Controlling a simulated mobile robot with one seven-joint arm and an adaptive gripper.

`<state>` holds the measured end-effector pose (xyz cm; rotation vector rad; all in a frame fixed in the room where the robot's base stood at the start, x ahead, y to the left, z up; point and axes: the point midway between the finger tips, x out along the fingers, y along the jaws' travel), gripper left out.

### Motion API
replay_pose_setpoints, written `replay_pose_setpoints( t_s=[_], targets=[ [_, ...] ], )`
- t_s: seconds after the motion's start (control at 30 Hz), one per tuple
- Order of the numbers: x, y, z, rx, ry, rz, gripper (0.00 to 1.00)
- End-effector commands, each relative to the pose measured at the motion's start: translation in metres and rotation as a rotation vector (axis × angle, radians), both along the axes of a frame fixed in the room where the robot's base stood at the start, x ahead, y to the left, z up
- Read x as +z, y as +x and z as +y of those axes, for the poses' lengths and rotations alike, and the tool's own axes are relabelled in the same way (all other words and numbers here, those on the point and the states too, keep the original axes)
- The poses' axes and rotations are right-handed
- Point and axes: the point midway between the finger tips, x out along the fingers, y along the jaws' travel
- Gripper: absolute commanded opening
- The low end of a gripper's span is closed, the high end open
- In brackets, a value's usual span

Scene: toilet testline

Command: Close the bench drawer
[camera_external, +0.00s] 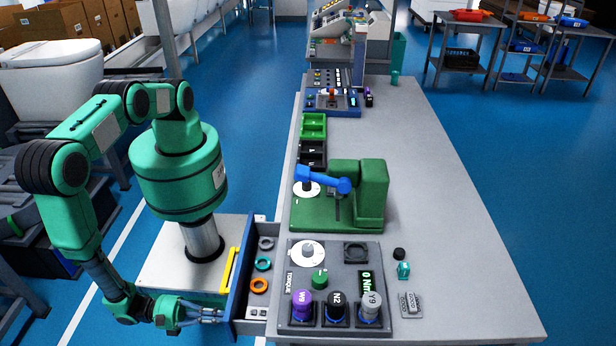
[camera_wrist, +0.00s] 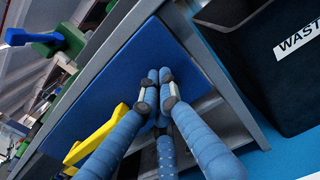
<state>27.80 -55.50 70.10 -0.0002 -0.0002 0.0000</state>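The bench drawer (camera_external: 239,275) stands open, sticking out of the left side of the bench. It has a blue front and a yellow handle (camera_external: 229,270), and grey, teal and orange rings lie inside. My gripper (camera_external: 219,315) is low beside the near end of the blue front, on its outer side. In the wrist view, the fingertips of my gripper (camera_wrist: 158,92) are together with nothing between them, over the lower part of the blue drawer front (camera_wrist: 125,75). The yellow handle (camera_wrist: 95,135) is to the left of the fingers. I cannot tell whether the fingertips touch the front.
The grey bench top (camera_external: 450,230) holds a torque tester panel (camera_external: 335,250) with several knobs and a green fixture (camera_external: 370,195). In the wrist view a black waste bin (camera_wrist: 265,60) stands close at the right. White machines stand behind my arm at left.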

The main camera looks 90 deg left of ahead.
Motion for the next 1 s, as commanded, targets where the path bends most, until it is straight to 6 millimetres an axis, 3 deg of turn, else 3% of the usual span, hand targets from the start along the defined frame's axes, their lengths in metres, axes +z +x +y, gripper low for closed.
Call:
replay_pose_setpoints(
  t_s=[0.03, 0.2, 0.5, 0.7, 1.0],
  targets=[
    [0.000, 0.016, 0.001, 0.006, -0.001, 0.000, 0.00],
    [0.000, 0.061, 0.002, 0.006, 0.000, 0.000, 0.00],
    [0.000, 0.115, 0.000, 0.002, -0.001, 0.000, 0.00],
    [0.000, 0.129, 0.000, 0.000, 0.000, 0.000, 0.00],
    [0.001, 0.132, 0.000, 0.002, -0.001, 0.000, 0.00]
  ],
)
